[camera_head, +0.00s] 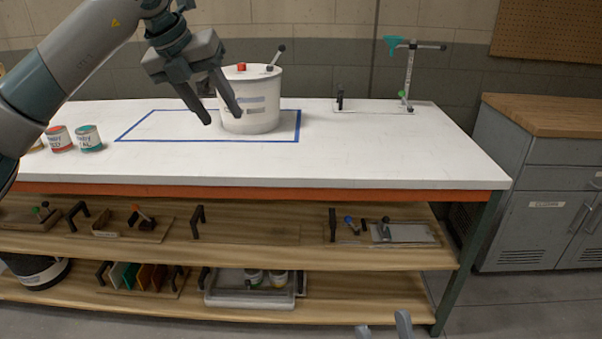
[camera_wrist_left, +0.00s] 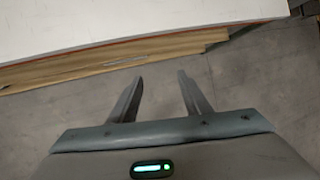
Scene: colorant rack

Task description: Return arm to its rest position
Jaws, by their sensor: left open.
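My left gripper (camera_head: 222,117) is raised over the white worktop (camera_head: 390,150), with its fingers pointing down. In the head view it overlaps the left side of a white bucket (camera_head: 262,112). Its two fingers are apart with nothing between them. In the left wrist view the open fingers (camera_wrist_left: 161,78) show against bare grey floor, with the bench edge beyond. My right gripper (camera_head: 384,326) shows only as two separated fingertips at the bottom edge, in front of the lower shelf; nothing is visible between them. The rest of it is out of frame.
The bucket stands inside a blue taped outline (camera_head: 160,141). Several small paint cans, including a teal-labelled one (camera_head: 89,138), stand at left. A stand with a green funnel (camera_head: 393,43) is at the back right. Shelves below hold trays (camera_head: 250,300). The worktop's right front is clear.

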